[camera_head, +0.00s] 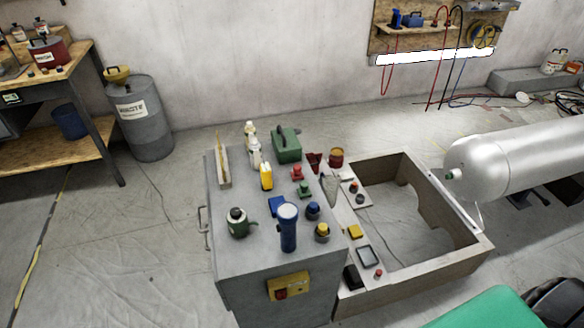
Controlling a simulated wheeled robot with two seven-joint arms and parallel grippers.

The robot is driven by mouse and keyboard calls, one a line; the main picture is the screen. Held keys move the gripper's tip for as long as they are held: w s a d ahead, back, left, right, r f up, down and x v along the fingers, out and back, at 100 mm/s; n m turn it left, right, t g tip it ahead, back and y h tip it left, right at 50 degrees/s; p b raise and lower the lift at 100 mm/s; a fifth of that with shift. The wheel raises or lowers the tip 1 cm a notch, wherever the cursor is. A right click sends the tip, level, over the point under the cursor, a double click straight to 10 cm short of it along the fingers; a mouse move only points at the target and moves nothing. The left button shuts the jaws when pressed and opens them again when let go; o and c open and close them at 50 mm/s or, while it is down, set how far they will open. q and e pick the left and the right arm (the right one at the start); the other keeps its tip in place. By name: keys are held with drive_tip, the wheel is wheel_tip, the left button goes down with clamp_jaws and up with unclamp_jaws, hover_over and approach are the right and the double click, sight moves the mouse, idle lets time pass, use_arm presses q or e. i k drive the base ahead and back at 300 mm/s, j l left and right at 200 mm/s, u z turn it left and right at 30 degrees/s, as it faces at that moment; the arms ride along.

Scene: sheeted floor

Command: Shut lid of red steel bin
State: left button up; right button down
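A red container (50,54) with a white label sits on the workbench at the upper left. It is the largest red vessel in view, but I cannot tell if it is the red steel bin. A dark shape shows at its top, and I cannot make out a lid or whether it is open. A small dark red object (314,162) stands on the grey cabinet, too small to make out clearly. Neither of my grippers is in view.
The grey cabinet (235,265) holds bottles, a torch and a green can. A wooden frame (430,266) adjoins it on the right. A grey drum (140,120) stands near the wall. A silver tank (520,155) lies right. Sheeted floor (110,250) is clear at left.

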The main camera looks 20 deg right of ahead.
sight(315, 159)
drive_tip(key=i+j+u, duration=0.4)
drive_tip(key=i+j, duration=0.2)
drive_tip(key=j, duration=0.25)
drive_tip(key=i+j+u, duration=0.35)
drive_tip(key=i+j, duration=0.35)
drive_tip(key=i+z, duration=0.25)
drive_tip(key=i, duration=0.25)
drive_tip(key=i+j+z, duration=0.1)
drive_tip(key=i+z, duration=0.15)
drive_tip(key=i, duration=0.3)
drive_tip(key=i+j+z, duration=0.25)
drive_tip(key=i, duration=0.25)
drive_tip(key=i+l+z, duration=0.1)
drive_tip(key=i+z, duration=0.2)
drive_tip(key=i, duration=0.25)
drive_tip(key=i+z, duration=0.35)
drive_tip(key=i, duration=0.2)
drive_tip(key=i+j+z, duration=0.3)
drive_tip(key=i, duration=0.25)
drive_tip(key=i+l+z, duration=0.15)
drive_tip(key=i+z, duration=0.7)
drive_tip(key=i+j+z, duration=0.15)
drive_tip(key=i+z, duration=0.3)
drive_tip(key=i+j+z, duration=0.45)
drive_tip(key=i+l, duration=0.1)
